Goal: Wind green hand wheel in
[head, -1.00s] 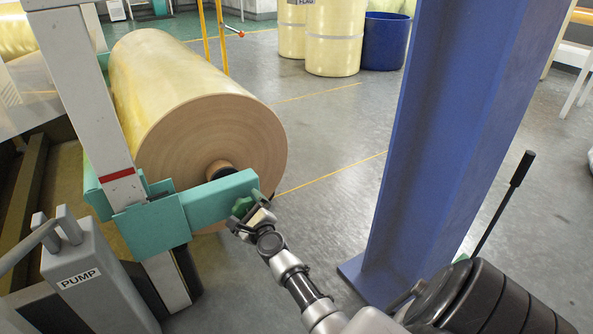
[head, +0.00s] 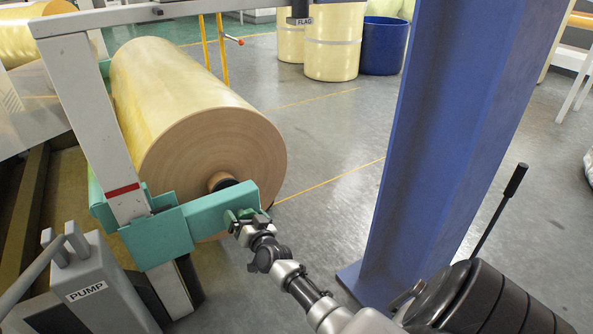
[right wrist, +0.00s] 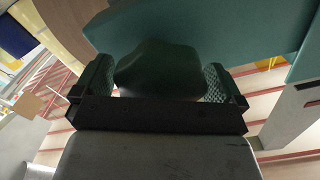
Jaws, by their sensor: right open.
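The dark green hand wheel (head: 230,216) sits at the right end of the teal bracket (head: 158,236), in front of the large yellow roll's end. In the right wrist view the hand wheel (right wrist: 160,72) lies between the two textured finger pads. My right gripper (head: 248,217) is at the wheel, and its jaws are open, one finger on each side of it. Small gaps seem to show beside the wheel, but I cannot tell whether either pad touches it. My left gripper is not in view.
The large yellow roll (head: 190,110) hangs behind the bracket. A grey box marked PUMP (head: 88,291) stands at lower left. A blue column (head: 450,130) rises right of my right arm. Grey floor (head: 330,215) between roll and column is clear.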

